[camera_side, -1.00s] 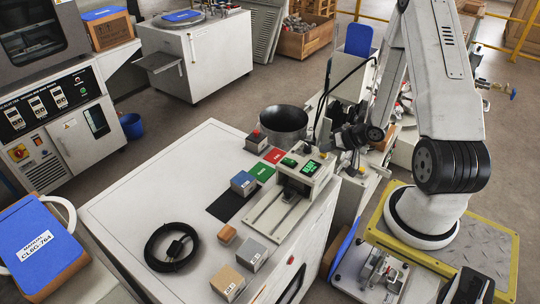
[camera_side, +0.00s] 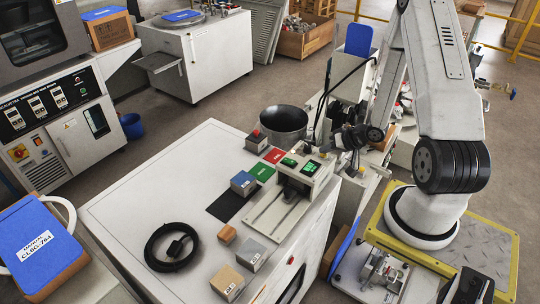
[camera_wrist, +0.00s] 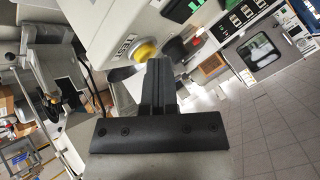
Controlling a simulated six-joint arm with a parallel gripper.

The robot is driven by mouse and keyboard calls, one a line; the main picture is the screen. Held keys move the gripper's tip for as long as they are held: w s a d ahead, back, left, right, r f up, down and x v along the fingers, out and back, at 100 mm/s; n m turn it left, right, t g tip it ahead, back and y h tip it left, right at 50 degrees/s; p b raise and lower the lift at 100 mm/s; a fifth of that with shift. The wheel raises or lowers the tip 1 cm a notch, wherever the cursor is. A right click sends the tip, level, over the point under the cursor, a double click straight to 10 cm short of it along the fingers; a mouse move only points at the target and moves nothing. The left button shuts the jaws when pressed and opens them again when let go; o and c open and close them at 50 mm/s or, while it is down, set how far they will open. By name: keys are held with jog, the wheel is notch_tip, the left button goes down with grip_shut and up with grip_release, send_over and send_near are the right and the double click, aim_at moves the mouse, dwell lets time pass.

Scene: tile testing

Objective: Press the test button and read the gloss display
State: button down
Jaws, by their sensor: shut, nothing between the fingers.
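The gloss meter (camera_side: 291,197) is a pale bench unit on the white cabinet top, with a lit green display (camera_side: 311,168) whose digits are too small to read. In the wrist view, a yellow button (camera_wrist: 145,51) stands on the pale housing below a label reading TEST (camera_wrist: 124,43). My gripper (camera_wrist: 157,66) is shut and empty, its dark fingertips right at the yellow button and partly overlapping it. I cannot tell if they touch or press it. In the side view, my wrist (camera_side: 352,139) is behind the meter, and the fingertips are not clear.
A black bowl (camera_side: 284,123) and a small box with a red button (camera_side: 257,141) stand behind the meter. Red, green and black tiles, a blue-topped block (camera_side: 243,183), several small blocks and a coiled black cable (camera_side: 172,246) lie on the cabinet top (camera_side: 150,195). Its left part is clear.

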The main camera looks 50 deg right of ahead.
aim_at(321, 155)
jog(key=shift+r, duration=0.7)
jog(key=shift+r, duration=0.1)
jog(key=shift+r, duration=2.45)
jog(key=shift+w+a, duration=0.1)
jog(key=shift+w+a+r+n+g+h, duration=0.25)
jog(key=shift+w+r+n+g+h, duration=0.1)
jog(key=shift+w, duration=0.15)
jog(key=w+a+r+n+g+h, duration=0.25)
jog(key=a+r+n, duration=0.2)
jog(key=a, duration=0.45)
jog(key=s+a+r+n+g+y, duration=0.1)
jog(key=s+a, duration=0.1)
jog(key=a, duration=0.4)
jog(key=s+a+r+n+g+y, duration=0.1)
jog(key=s+a+r+g, duration=0.1)
jog(key=a, duration=0.5)
jog(key=shift+s+a+n, duration=0.25)
jog(key=shift+s+n, duration=0.05)
jog(key=shift+s, duration=0.3)
